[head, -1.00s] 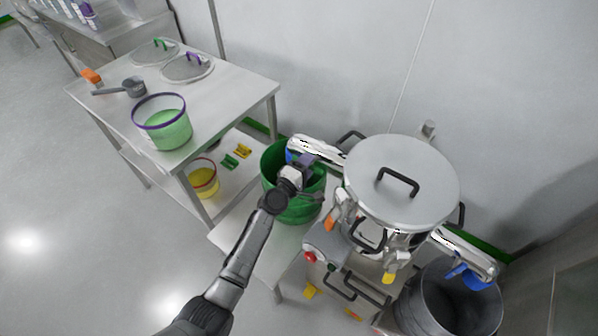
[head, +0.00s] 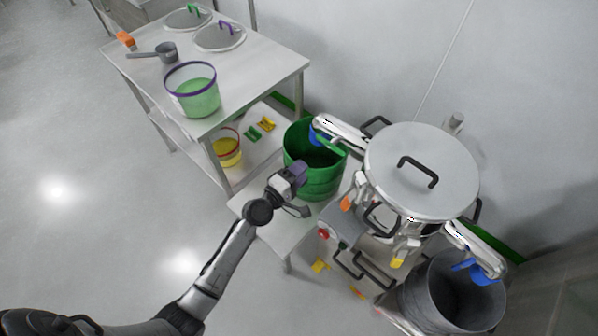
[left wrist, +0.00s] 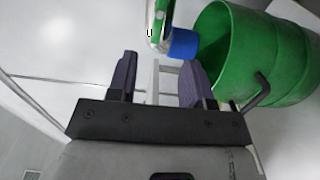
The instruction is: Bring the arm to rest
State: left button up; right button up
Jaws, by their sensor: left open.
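My left gripper (head: 299,176) is in front of the green bucket (head: 322,184), on its near left side, in the head view. In the left wrist view its two dark fingers (left wrist: 160,82) stand apart with nothing between them. The green bucket (left wrist: 265,60) is right of the fingers there and looks apart from them. My left arm reaches in from the lower left of the head view. My right gripper is not in view.
The steel machine with a round lid (head: 420,150) stands right of the bucket, its blue-ended spout over the bucket. A grey bin (head: 430,300) is at lower right. A steel table (head: 255,75) holds a green-filled tub (head: 198,98), lids and a scoop. The floor at left is clear.

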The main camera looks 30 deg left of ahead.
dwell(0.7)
pick_arm(q)
jog(key=s+d+f+m+g+h, duration=0.15)
jog(key=s+d+m+g, duration=0.5)
jog(key=m, duration=0.85)
jog(key=s+a+r+m+g+y, duration=0.1)
jog(key=s+a+g+y, duration=0.15)
jog(key=s, duration=0.45)
jog(key=s+a+r+m+g+y, duration=0.1)
jog(key=s+a+g+y, duration=0.15)
jog(key=s, duration=0.45)
jog(key=s+f+g, duration=0.2)
jog(key=s+f, duration=0.3)
jog(key=s, duration=0.7)
notch_tip(320, 180, up, 35)
jog(key=p, duration=3.6)
jog(key=shift+s+r+m, duration=0.2)
jog(key=shift+s+m, duration=0.1)
jog(key=shift+s, duration=0.1)
jog(key=shift+a+g, duration=0.15)
jog(key=shift+g, duration=0.1)
